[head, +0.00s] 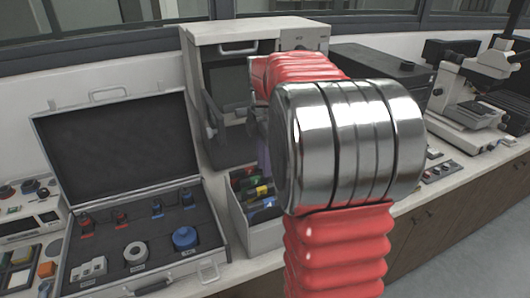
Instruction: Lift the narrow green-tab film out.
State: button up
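A white open-topped box (264,238) stands on the bench, left of my arm. It holds several upright dark films with coloured tabs, among them red, yellow, green and blue. Only a small grey part of what looks like my gripper (259,120) shows above the box, left of the joint. Its fingers are too hidden to tell whether they are open or hold anything.
An open case (205,272) with foam-set tools stands left of the box. A white cabinet press (207,45) with its dark door open stands behind it. A black unit (375,68) and a microscope (470,85) stand to the right. Free room around the box is tight.

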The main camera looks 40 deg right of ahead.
aim_at(265, 180)
notch_tip(265, 180, down, 9)
jog(key=shift+r, duration=0.2)
dwell(0.4)
grip_shut()
dwell(0.3)
dwell(0.4)
